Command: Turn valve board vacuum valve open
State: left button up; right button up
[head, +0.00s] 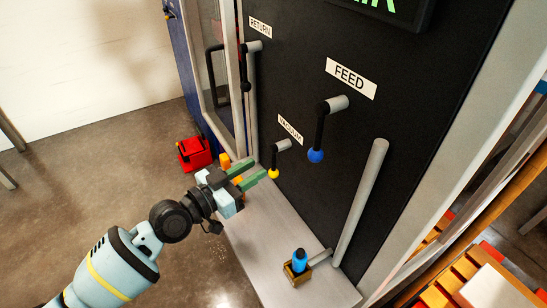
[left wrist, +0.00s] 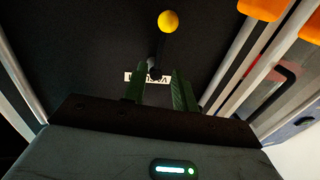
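The vacuum valve is a short black lever (head: 275,159) on a grey stub on the black board, under the VACUUM label (head: 290,129). The lever hangs down and ends in a yellow ball (head: 273,174). My left gripper (head: 259,167) is open, its two green fingers pointing at the lever from the left, just short of the ball, with nothing between them. In the left wrist view the yellow ball (left wrist: 168,21) and lever (left wrist: 157,58) lie beyond the open fingertips (left wrist: 158,72), with the label upside down behind. My right gripper is not in view.
The FEED valve's blue ball (head: 316,156) hangs to the right; the RETURN valve's black lever (head: 245,75) is up left. A grey vertical pipe (head: 360,200) and a small brass-coloured box with a blue top (head: 299,262) stand right of my gripper. A red box (head: 194,153) lies left.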

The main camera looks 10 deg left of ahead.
aim_at(272, 159)
pick_arm(q)
jog(key=shift+x, duration=3.55)
grip_shut()
